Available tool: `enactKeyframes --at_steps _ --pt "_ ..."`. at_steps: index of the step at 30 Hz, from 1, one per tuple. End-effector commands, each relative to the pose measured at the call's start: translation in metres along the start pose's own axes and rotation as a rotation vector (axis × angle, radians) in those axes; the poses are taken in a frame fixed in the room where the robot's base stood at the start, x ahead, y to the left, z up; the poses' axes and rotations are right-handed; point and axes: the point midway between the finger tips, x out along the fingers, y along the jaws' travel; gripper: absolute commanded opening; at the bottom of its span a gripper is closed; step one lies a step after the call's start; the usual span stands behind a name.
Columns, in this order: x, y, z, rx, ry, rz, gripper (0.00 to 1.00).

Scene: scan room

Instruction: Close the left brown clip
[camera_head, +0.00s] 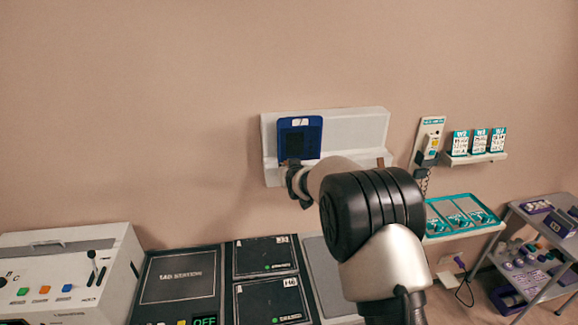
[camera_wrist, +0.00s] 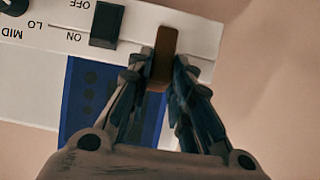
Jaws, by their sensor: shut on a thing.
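The left brown clip (camera_wrist: 165,45) shows in the wrist view as an upright brown tab at the edge of a white panel (camera_wrist: 45,100). My gripper (camera_wrist: 162,72) is shut on it, one finger on each side of its lower part. In the head view my gripper (camera_head: 291,172) is at the lower left of the white wall unit (camera_head: 355,130), just under a blue device (camera_head: 300,122). There the left clip is mostly hidden by the gripper. Another brown clip (camera_head: 381,161) shows at the right of the unit's ledge.
The wrist view shows a black ON/OFF switch (camera_wrist: 107,24) close to the clip. Right of the unit are a wall-mounted handset (camera_head: 432,141), a small shelf with cards (camera_head: 475,157), a teal tray (camera_head: 462,229) and a cart (camera_head: 520,225). Consoles (camera_head: 180,282) stand below.

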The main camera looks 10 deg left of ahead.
Motion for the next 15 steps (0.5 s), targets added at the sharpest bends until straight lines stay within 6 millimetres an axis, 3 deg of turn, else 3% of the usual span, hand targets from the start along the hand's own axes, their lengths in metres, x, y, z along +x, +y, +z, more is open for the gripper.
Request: enactKeyframes --at_steps 15 --pt "0.0020 -0.0001 -0.0024 0.000 -0.043 0.000 0.00"
